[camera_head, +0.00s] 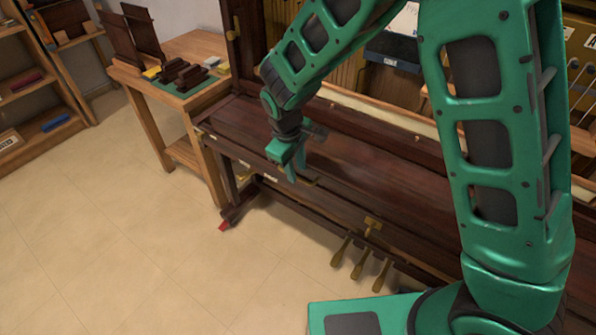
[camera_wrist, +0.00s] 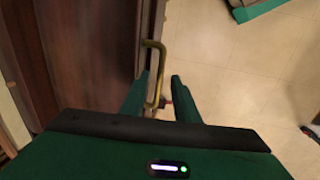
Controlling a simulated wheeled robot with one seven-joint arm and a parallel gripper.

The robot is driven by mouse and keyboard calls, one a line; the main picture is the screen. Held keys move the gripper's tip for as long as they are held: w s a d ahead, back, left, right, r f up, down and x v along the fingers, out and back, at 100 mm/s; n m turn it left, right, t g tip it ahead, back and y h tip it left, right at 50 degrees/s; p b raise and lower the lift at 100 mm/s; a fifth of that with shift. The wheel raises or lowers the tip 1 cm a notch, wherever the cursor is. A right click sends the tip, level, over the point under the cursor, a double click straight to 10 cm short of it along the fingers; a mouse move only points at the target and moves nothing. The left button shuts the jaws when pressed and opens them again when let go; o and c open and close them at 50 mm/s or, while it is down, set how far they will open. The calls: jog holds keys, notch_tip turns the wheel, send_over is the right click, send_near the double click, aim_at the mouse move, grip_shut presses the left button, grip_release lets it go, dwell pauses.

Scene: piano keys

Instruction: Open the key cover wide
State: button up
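The key cover (camera_head: 365,170) is a long dark reddish-brown wooden panel across the piano front, and it looks lowered. A bent brass handle (camera_wrist: 160,68) sticks out from the edge of the dark wood (camera_wrist: 95,50) in the wrist view. My gripper (camera_head: 291,176) is at the front edge of the piano, pointing down. In the wrist view its two green fingers (camera_wrist: 158,100) are apart, and the handle's lower end lies between them. A gap shows on the right side of the handle; I cannot tell whether the left finger touches it.
Brass pedals (camera_head: 360,268) stick out low at the piano's front. A wooden side table (camera_head: 205,45) with dark parts on a green mat stands at the left. Shelves (camera_head: 30,85) are at the far left. The tiled floor (camera_head: 110,250) in front is clear.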

jog(key=shift+w+d+f, duration=0.1)
jog(key=shift+w+f, duration=0.05)
jog(key=shift+f, duration=0.8)
